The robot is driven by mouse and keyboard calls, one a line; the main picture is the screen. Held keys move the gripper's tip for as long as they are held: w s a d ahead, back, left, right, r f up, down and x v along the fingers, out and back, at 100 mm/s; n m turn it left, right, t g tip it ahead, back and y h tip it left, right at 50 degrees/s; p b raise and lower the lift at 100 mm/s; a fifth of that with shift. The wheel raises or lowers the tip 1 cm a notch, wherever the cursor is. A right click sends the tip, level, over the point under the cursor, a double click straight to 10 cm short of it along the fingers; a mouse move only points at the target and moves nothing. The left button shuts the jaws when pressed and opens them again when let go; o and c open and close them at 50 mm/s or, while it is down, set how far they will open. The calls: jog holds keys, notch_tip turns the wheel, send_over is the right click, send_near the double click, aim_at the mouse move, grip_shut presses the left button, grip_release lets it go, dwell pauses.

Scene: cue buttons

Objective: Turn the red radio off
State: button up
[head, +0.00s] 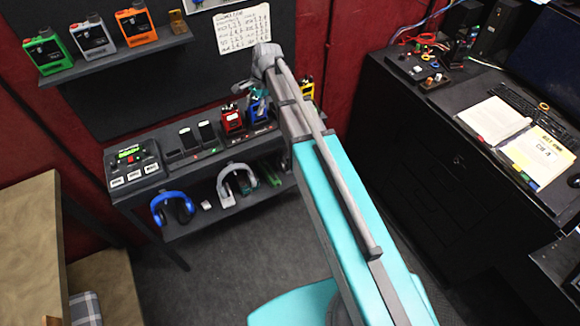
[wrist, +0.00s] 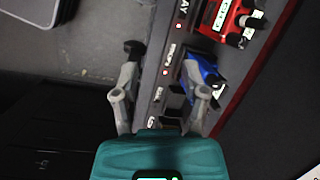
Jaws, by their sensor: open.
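The red radio (head: 232,119) stands on the shelf top in the head view, just left of a blue radio (head: 259,108). In the wrist view the red radio (wrist: 222,22) is at the top right, with its knobs showing. My gripper (wrist: 165,72) is open, its two fingers straddling the shelf's labelled front edge, with nothing seen held between them. The right finger is close to the blue radio (wrist: 202,74); I cannot tell whether they touch. The red radio is apart from the fingers. In the head view my arm partly hides the gripper and the blue radio.
A yellow radio (head: 307,88) is right of my arm. Two dark handsets (head: 198,134) and a button panel (head: 133,164) stand to the left. Headphones (head: 172,208) lie on the lower shelf. Green, white and orange radios (head: 137,23) are on the upper shelf. A desk (head: 400,130) is at right.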

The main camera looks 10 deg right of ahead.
jog(key=s+d+f+n+h+b, duration=0.1)
jog(key=s+d+f+n+b, duration=0.3)
jog(key=s+f+b, duration=0.3)
jog(key=s+d+f+n+h+b, duration=0.1)
jog(key=s+d+f+n+b, duration=0.2)
jog(key=s+f+b, duration=0.3)
jog(key=shift+s+d+f+n+b, duration=0.4)
jog(key=shift+d+f+b, duration=0.4)
jog(key=shift+f, duration=0.6)
notch_tip(320, 180, up, 26)
jog(key=f+m+h+p, duration=0.1)
jog(key=m+p, duration=1.2)
jog(key=p, duration=1.3)
send_over(223, 108)
jog(key=shift+w+r, duration=0.1)
jog(key=shift+r, duration=0.15)
jog(key=shift+f+b, duration=0.15)
jog(key=shift+b, duration=0.15)
notch_tip(223, 108, down, 14)
jog(key=b, duration=1.3)
jog(key=shift+r+b, duration=0.25)
jog(key=shift+b, duration=0.05)
